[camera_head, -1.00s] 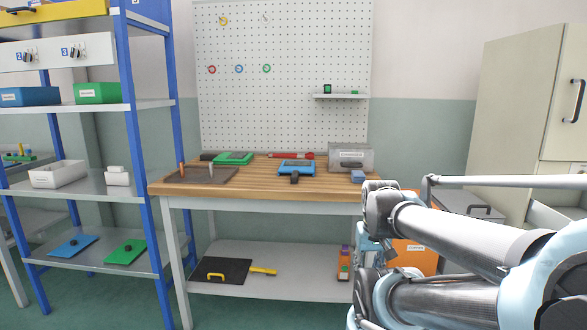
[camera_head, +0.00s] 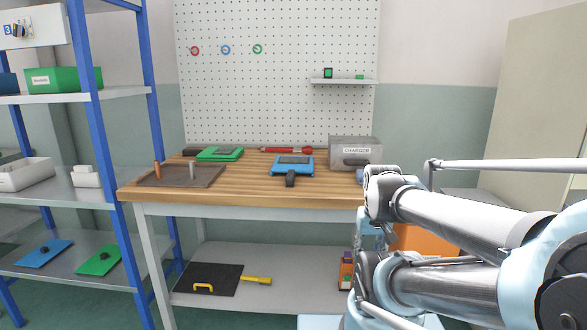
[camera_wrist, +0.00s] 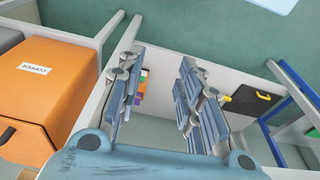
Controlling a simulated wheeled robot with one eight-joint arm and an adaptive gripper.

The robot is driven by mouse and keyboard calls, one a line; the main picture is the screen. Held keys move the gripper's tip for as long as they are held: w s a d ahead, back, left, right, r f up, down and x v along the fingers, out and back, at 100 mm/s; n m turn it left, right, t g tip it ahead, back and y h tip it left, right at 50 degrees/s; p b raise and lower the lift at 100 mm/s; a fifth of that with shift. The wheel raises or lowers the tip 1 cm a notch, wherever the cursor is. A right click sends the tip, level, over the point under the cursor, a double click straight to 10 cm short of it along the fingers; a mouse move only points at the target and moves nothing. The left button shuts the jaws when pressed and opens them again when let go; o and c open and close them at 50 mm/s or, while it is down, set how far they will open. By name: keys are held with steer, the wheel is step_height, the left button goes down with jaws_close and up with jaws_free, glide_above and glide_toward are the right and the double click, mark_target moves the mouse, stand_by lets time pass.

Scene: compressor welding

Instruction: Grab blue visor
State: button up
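The blue visor (camera_head: 292,165) lies on the wooden top of the workbench, right of its middle. It is a flat blue panel with a dark window and a black handle toward the front edge. It is not visible in the wrist view. My gripper (camera_wrist: 165,95) is open and empty in the wrist view, its two fingers spread wide above the lower shelf area. In the head view my arm is at the right, apart from the visor, and the fingers are not clearly visible.
A similar green visor (camera_head: 219,153) lies at the back left of the bench. A grey charger box (camera_head: 355,148) stands right of the blue visor. A dark mat (camera_head: 178,177) is at left. An orange box (camera_wrist: 45,95) is near my gripper. Blue-framed shelves (camera_head: 90,110) stand at left.

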steer(key=o, duration=0.3)
steer(key=shift+o, duration=0.3)
steer(key=shift+a+r, duration=0.2)
steer(key=shift+r, duration=1)
step_height(320, 180, up, 28)
steer(key=g, duration=0.2)
glide_above(291, 171)
steer(key=shift+m, duration=0.3)
steer(key=f, duration=1.1)
steer(key=shift+s+d+f, duration=0.2)
steer(key=shift+s+f, duration=0.15)
steer(key=shift+s, duration=0.05)
steer(key=shift+w+a+f, duration=0.1)
steer(key=shift+f, duration=1.2)
steer(key=shift+w+a+f, duration=0.1)
steer(key=shift+f, duration=1.2)
